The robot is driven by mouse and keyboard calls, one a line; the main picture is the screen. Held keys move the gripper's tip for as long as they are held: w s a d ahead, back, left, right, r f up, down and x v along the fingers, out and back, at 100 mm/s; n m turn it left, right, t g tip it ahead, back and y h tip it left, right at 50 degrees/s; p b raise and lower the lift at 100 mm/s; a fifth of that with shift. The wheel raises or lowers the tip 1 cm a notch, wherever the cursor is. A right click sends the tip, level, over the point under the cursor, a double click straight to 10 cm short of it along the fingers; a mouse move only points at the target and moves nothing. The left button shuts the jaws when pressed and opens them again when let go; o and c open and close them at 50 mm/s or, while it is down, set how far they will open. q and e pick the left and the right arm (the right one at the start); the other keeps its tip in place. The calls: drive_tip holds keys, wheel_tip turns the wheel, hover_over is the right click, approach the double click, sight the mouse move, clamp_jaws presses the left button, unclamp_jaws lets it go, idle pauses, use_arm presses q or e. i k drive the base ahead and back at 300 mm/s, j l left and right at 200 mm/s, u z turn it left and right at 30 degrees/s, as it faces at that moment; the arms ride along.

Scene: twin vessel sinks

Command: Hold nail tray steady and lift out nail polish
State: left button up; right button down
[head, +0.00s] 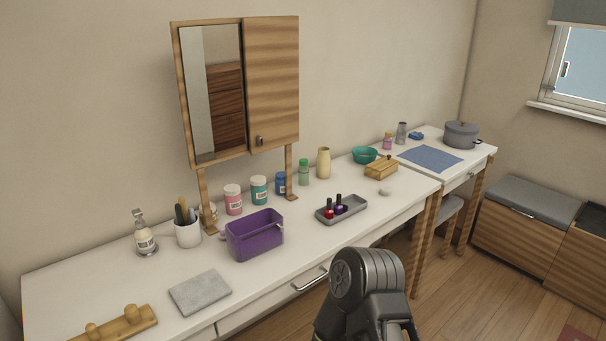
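The nail tray (372,213) is a shallow grey tray on the white table, right of the middle. A red nail polish (329,214) with a dark cap stands upright at its left end. A purple nail polish (340,210) with a dark cap stands just beside it. The right part of the tray looks empty. Neither of my grippers shows in the head view. A dark grey link of one of my arms rises from the bottom edge, in front of the table and apart from the tray.
A purple bin (254,236) stands left of the tray. Behind are several jars, a green bottle (304,173) and a cream vase (323,163). A wooden box (381,169) and a white round item (385,192) lie to the right. The tabletop around the tray is mostly clear.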

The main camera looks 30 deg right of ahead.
sight(328, 212)
drive_tip(key=l+u, duration=0.35)
drive_tip(key=l, duration=3.75)
drive_tip(key=i, duration=0.05)
